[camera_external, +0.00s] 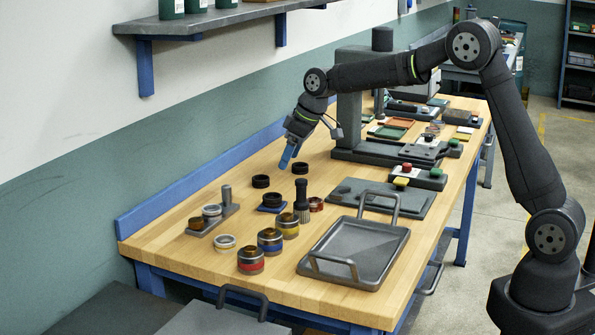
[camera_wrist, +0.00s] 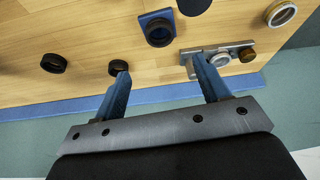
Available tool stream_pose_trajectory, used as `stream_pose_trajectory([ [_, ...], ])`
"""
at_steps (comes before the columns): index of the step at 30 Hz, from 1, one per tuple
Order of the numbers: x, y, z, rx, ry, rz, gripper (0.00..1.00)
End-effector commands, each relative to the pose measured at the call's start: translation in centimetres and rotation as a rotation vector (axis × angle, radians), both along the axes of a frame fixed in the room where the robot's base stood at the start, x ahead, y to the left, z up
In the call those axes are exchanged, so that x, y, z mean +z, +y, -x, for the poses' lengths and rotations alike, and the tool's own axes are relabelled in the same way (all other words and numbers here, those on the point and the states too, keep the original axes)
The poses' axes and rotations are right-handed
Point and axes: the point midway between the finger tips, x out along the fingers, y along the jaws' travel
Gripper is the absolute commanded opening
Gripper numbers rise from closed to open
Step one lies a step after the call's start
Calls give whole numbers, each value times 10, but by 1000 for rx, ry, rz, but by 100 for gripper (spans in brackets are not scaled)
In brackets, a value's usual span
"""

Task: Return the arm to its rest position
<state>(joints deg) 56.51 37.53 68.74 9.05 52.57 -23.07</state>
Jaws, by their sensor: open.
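My gripper (camera_external: 288,155) hangs over the back part of the wooden workbench (camera_external: 180,262), near the blue back rail. In the wrist view its two blue fingers are wide apart and nothing is between them, so my gripper (camera_wrist: 166,78) is open and empty. My arm reaches in from the right, bent high over the bench. A black ring (camera_external: 300,168) lies on the bench just below and right of the fingertips. Another black ring (camera_external: 261,181) lies to the left of it. In the wrist view the black rings (camera_wrist: 53,63) lie beyond the left finger.
A grey tray with handles (camera_external: 345,258) stands at the front. Several banded jars (camera_external: 270,241) and a metal fixture (camera_external: 213,216) stand at the left. A dark upright tool (camera_external: 301,200) stands mid-bench. A press machine (camera_external: 350,105) stands behind my gripper. A wall shelf (camera_external: 205,24) hangs above.

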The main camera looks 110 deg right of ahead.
Motion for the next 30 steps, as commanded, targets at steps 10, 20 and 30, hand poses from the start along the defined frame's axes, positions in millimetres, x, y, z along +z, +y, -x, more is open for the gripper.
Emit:
stream_pose_trajectory([
  [10, -28, -7, -9, 0, 2, -3, 68],
  [20, -89, -22, -29, 1, 1, -3, 68],
  [30, -93, -29, -37, 1, -1, 2, 68],
])
